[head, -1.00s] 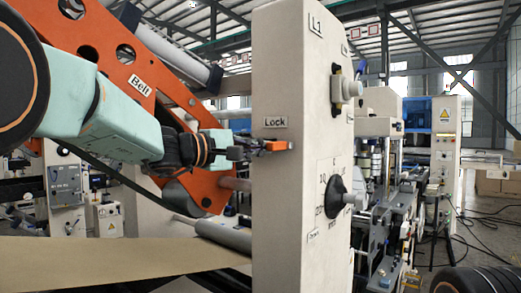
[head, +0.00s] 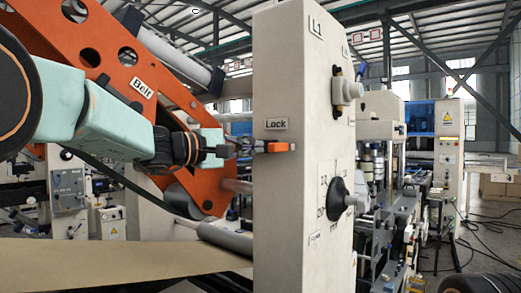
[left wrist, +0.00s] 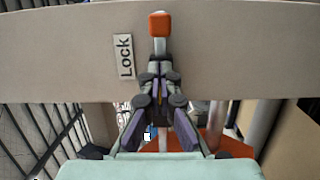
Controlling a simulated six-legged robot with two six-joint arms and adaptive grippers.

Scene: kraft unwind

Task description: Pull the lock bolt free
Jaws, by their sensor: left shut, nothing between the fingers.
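The lock bolt (head: 281,147) has an orange end and sits on the pale panel below the "Lock" label (head: 276,124). In the left wrist view the bolt's orange end (left wrist: 159,24) shows straight ahead, with a short grey piece between it and my fingers. My left gripper (head: 258,147) points at the bolt from the left, level with it. In the left wrist view its fingers (left wrist: 158,70) are together and hold nothing. Whether the fingertips touch the bolt I cannot tell. My right gripper is not in view.
An orange "Belt" arm (head: 110,75) rises behind my left arm. A brown web (head: 120,265) runs below it.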

